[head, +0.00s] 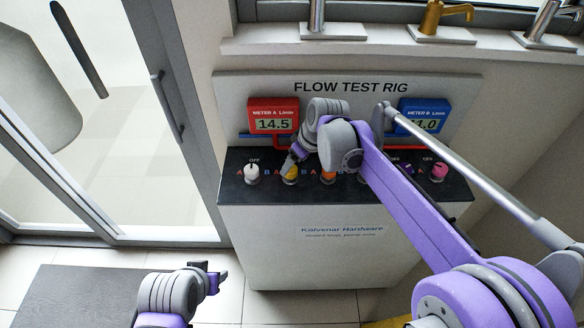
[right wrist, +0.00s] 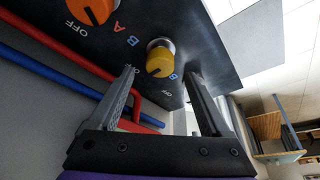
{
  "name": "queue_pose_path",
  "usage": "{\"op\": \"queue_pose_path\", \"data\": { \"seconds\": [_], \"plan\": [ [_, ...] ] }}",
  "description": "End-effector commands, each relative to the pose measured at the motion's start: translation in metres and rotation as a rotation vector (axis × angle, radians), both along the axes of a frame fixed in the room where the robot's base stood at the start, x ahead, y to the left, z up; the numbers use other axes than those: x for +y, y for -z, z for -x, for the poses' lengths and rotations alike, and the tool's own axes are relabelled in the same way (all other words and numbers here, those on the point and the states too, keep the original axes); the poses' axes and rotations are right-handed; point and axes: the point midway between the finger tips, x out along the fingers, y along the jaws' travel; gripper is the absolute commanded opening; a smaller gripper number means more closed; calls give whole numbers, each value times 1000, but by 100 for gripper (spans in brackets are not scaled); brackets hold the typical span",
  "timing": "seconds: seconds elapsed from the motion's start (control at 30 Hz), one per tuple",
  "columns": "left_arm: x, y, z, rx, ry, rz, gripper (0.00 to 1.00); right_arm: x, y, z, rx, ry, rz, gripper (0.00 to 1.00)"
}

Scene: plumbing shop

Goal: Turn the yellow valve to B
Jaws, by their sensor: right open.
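The yellow valve (head: 290,173) is a round knob on the black top of the flow test rig, second from the left. It shows large in the right wrist view (right wrist: 159,61), with a dark mark on its lower edge and the letter B and the word OFF printed nearby. My right gripper (head: 291,163) is at this valve. In the right wrist view its two fingers (right wrist: 161,74) are apart, one on either side of the knob, with visible gaps. My left gripper (head: 218,274) is low in front of the rig, away from the valves; its jaw opening is unclear.
A white valve (head: 252,172) stands left of the yellow one, an orange valve (head: 328,176) right of it, and a pink one (head: 438,172) far right. My right arm hides part of the row. Meter A (head: 273,120) reads 14.5; meter B (head: 424,116) is partly covered.

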Motion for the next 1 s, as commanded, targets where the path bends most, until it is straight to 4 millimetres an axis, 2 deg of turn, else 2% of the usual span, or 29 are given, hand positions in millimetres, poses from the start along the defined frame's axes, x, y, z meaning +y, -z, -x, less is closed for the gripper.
{"op": "queue_pose_path", "data": {
  "seconds": [0.1,0.23,0.6,0.67,1.0],
  "plan": [
    [0,1,0,1,0,0,50,5,18,-5,0,-1,0,82],
    [0,2,1,1,0,0,50,9,30,-9,-1,0,1,82],
    [0,2,1,1,0,0,50,10,36,-10,-1,0,1,82],
    [0,2,1,1,0,0,50,10,36,-10,-1,0,1,73],
    [0,2,1,1,0,0,50,10,35,-10,-1,0,1,11]
  ]
}}
